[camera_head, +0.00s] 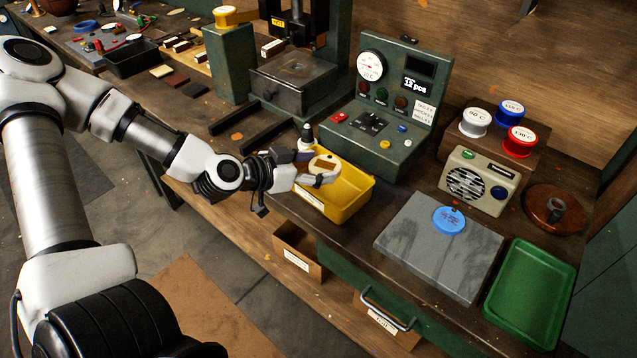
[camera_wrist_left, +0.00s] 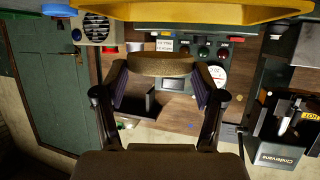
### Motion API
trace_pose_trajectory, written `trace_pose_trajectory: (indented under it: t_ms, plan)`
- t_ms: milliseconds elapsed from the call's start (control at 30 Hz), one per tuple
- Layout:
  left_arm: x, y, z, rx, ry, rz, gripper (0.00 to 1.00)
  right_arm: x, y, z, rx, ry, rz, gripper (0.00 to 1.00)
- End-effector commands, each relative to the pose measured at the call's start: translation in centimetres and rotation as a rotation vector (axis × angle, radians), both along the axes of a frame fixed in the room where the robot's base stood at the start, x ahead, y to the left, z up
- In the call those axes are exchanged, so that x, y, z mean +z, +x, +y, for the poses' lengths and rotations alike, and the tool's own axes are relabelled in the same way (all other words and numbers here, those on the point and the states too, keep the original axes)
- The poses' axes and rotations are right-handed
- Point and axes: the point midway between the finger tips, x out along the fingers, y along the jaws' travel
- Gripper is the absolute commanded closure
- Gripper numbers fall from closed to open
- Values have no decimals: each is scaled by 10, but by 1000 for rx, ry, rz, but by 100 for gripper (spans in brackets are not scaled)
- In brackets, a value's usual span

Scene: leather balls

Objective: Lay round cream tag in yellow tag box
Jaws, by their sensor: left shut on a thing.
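The round cream tag (camera_head: 322,162) is held at the fingertips of my left gripper (camera_head: 318,173), above the yellow tag box (camera_head: 352,205). In the left wrist view the cream tag (camera_wrist_left: 160,66) shows edge-on, tan, between the two fingers of my left gripper (camera_wrist_left: 162,76), which are shut on it. The rim of the yellow tag box (camera_wrist_left: 215,12) runs across the top of that view. The box stands at the bench's front edge; part of its inside is hidden by my gripper. My right gripper is not in view.
A green control panel (camera_head: 385,105) stands behind the box. To the right are a grey slab (camera_head: 425,262) with a blue round tag (camera_head: 447,220), a beige radio (camera_head: 478,182) and an empty green tray (camera_head: 530,295). A small bottle (camera_head: 306,140) stands close behind my gripper.

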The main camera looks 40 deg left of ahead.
Motion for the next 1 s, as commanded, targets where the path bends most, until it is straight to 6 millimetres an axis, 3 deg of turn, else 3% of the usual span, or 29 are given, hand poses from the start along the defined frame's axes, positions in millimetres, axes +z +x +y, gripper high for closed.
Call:
trace_pose_trajectory:
  t_ms: [233,400,1000]
  plan:
    - [-8,31,14,-1,6,1,64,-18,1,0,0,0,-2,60]
    - [-38,29,13,0,2,5,64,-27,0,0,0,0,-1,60]
    - [-48,30,13,1,1,1,64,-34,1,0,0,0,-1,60]
